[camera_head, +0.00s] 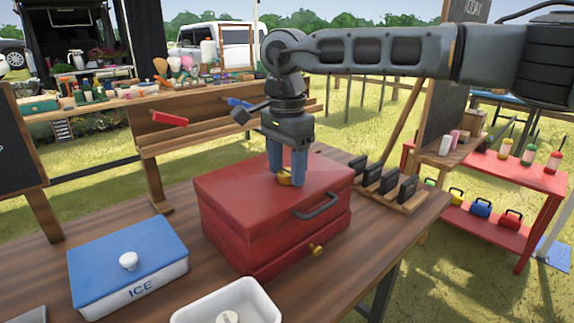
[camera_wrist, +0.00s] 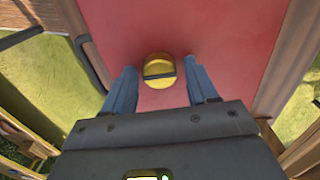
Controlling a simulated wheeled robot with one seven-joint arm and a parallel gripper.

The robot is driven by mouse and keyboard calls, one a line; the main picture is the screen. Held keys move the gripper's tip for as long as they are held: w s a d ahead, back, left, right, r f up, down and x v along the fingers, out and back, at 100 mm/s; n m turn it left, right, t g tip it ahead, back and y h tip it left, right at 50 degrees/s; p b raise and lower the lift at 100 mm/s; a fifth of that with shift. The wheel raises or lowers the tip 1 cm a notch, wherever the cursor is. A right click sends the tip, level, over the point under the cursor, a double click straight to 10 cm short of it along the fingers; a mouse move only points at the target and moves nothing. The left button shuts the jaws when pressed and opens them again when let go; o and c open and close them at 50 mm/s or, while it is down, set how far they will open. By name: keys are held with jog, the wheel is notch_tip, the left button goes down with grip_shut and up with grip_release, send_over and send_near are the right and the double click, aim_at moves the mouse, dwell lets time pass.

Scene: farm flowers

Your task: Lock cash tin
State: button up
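The red cash tin (camera_head: 240,205) stands on the wooden table with its lid down. A dark handle (camera_head: 317,207) is on its front, and a small brass knob (camera_head: 316,250) sits lower on the front. A round brass lock knob (camera_wrist: 160,72) with a dark slot across it is on the lid; it also shows in the head view (camera_head: 284,181). My gripper (camera_head: 288,178) points down over the lid, its blue fingers on either side of the lock knob. In the wrist view the fingers (camera_wrist: 161,84) are apart, with red lid visible between each finger and the knob.
A blue-lidded ice box (camera_head: 130,255) is left of the tin, and a white tub (camera_head: 228,305) stands in front. A wooden rack with dark upright pieces (camera_head: 388,188) is at the right. A bench (camera_head: 210,140) stands behind the table.

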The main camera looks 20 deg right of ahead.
aim_at(287, 171)
jog(key=shift+o, duration=0.8)
notch_tip(287, 171, up, 8)
jog(key=shift+f, duration=0.1)
